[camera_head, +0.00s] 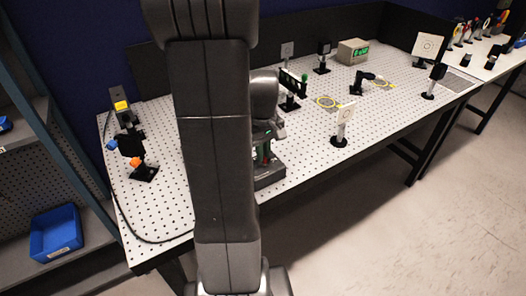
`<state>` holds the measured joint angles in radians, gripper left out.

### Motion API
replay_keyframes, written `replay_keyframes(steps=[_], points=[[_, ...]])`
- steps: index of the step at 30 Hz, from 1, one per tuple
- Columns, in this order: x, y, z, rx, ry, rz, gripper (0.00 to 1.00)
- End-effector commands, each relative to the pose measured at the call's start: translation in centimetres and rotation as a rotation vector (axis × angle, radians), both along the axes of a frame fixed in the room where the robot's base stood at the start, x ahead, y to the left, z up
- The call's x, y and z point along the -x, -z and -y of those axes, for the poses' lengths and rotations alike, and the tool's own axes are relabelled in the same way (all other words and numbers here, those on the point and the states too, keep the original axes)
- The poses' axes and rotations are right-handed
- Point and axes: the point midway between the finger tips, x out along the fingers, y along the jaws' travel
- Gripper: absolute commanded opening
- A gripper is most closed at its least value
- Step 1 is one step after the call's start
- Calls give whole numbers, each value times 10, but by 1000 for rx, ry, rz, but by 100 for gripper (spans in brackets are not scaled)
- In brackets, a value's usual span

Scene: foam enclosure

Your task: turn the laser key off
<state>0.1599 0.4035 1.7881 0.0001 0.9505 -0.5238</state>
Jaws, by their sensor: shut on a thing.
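A dark box with a green-lit part (268,174) stands on the perforated white table, partly hidden behind my arm. It looks like the laser's key box. My gripper (267,135) is at this box, just right of my upright arm link, and only part of it shows. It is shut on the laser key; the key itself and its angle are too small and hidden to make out.
A black mount with an orange knob (135,160) stands at the table's left, with a cable along the edge. A blue bin (56,233) sits on the left shelf.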

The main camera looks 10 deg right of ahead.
Motion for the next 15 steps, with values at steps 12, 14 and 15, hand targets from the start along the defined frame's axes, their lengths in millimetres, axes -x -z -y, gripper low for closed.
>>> replay_keyframes(steps=[12, 14, 15], points=[[0, 0, 0, 1, 0, 1, 30], [0, -2, 0, 1, 0, 1, 30], [-1, -4, 0, 1, 0, 3, 30]])
